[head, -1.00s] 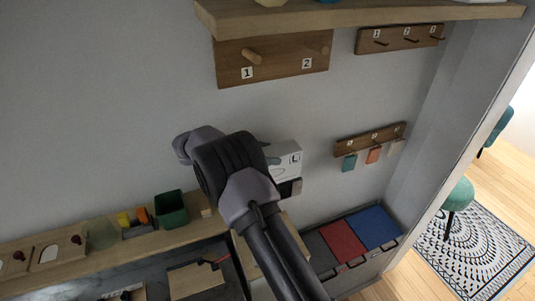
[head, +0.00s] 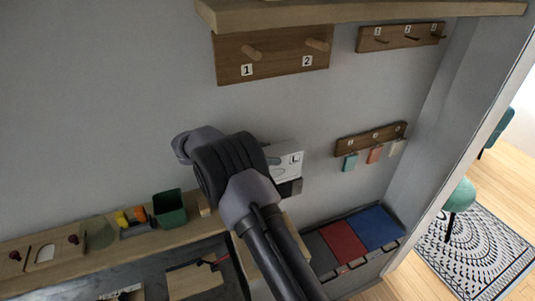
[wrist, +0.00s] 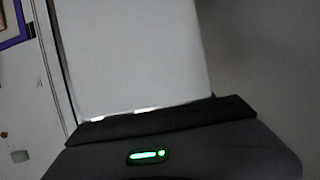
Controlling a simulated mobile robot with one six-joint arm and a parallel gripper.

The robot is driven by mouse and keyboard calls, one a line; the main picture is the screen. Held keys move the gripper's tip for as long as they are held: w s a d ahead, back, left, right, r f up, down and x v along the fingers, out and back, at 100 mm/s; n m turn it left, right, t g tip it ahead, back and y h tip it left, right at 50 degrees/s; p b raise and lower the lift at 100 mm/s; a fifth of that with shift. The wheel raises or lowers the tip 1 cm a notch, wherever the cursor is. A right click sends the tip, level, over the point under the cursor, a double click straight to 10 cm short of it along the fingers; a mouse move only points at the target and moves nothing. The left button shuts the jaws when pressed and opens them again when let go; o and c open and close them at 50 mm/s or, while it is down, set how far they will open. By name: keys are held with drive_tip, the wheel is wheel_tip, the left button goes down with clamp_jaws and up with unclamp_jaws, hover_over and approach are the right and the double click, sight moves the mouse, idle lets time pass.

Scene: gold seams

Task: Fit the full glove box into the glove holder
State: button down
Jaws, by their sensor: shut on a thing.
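The glove box, pale and marked "L" (head: 288,157), shows beside my wrist in the head view, close to the grey wall. In the wrist view a plain pale face of it (wrist: 138,50) rises behind the dark gripper bar. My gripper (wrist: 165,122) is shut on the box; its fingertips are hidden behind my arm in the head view. The dark glove holder (head: 291,188) shows directly below the box. The arm hides the left part of both, and I cannot tell whether the box is inside the holder or only above it.
A pegboard numbered 1 and 2 (head: 272,66) hangs above, under a wooden shelf (head: 370,17). A rail with hanging tags (head: 371,138) is to the right. A green bin (head: 169,208) stands on the lower left shelf. Red and blue panels (head: 343,242) lie below right.

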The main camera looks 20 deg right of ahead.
drive_tip(key=shift+f+b, duration=0.65)
drive_tip(key=shift+b, duration=0.35)
drive_tip(key=shift+f+b, duration=1.45)
drive_tip(key=shift+f+b, duration=0.2)
drive_tip(key=shift+b, duration=0.1)
drive_tip(key=shift+f+b, duration=0.35)
drive_tip(key=shift+b, duration=0.1)
drive_tip(key=shift+f+b, duration=1.15)
drive_tip(key=shift+b, duration=0.65)
drive_tip(key=shift+r, duration=0.1)
drive_tip(key=shift+c, duration=1.6)
unclamp_jaws()
drive_tip(key=v, duration=0.7)
drive_tip(key=shift+a, duration=0.25)
